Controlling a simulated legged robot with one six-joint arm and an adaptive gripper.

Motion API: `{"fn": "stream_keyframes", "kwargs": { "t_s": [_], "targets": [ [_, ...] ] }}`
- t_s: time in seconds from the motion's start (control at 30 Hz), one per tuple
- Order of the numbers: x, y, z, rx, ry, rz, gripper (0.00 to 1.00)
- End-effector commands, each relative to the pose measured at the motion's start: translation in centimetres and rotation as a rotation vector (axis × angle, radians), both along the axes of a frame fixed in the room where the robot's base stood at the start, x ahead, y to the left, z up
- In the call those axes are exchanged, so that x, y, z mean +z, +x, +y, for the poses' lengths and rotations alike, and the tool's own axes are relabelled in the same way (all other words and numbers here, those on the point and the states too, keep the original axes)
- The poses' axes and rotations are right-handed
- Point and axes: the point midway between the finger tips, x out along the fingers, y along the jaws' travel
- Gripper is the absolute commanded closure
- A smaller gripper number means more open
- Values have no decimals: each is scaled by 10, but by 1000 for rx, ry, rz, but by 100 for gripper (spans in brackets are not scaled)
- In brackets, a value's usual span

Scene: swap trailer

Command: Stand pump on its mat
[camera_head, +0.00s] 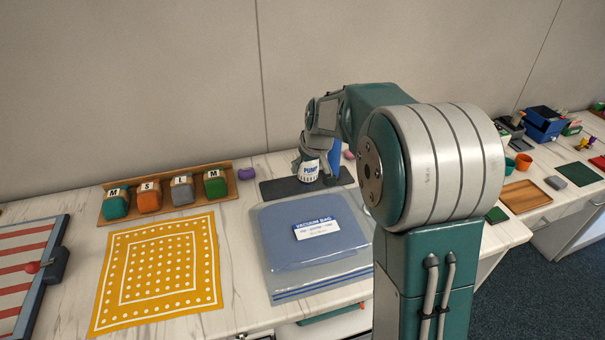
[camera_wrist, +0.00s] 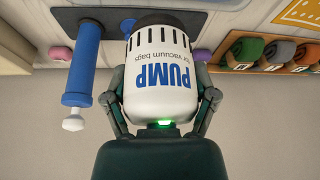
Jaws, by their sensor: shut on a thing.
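The pump (camera_head: 309,173) is a white, rounded body with a blue PUMP label and dark slots around one end. My gripper (camera_head: 310,157) is shut on it, with one finger on each side in the wrist view. There the pump (camera_wrist: 160,85) fills the middle, label inverted, with a green light near my palm. The mat also shows behind the pump in the wrist view (camera_wrist: 109,22).
A blue cylinder (camera_wrist: 79,72) with a white tip stands close beside the pump. A purple piece (camera_head: 245,173) lies left of the mat. The vacuum bag stack (camera_head: 345,262) lies in front.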

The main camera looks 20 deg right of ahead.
Motion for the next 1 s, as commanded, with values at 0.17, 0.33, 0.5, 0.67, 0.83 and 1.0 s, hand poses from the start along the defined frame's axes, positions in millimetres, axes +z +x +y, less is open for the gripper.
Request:
{"fn": "stream_keyframes", "kwargs": {
  "t_s": [0.17,0.33,0.5,0.67,0.83,1.0],
  "targets": [
    [-7,14,10,3,-1,2,86],
    [-24,46,27,4,-2,2,86],
    [-40,78,42,3,-3,1,86],
    [-67,99,52,2,0,4,86],
    [-88,117,60,1,-1,0,86],
    [-98,124,64,1,-1,0,86]
  ]
}}
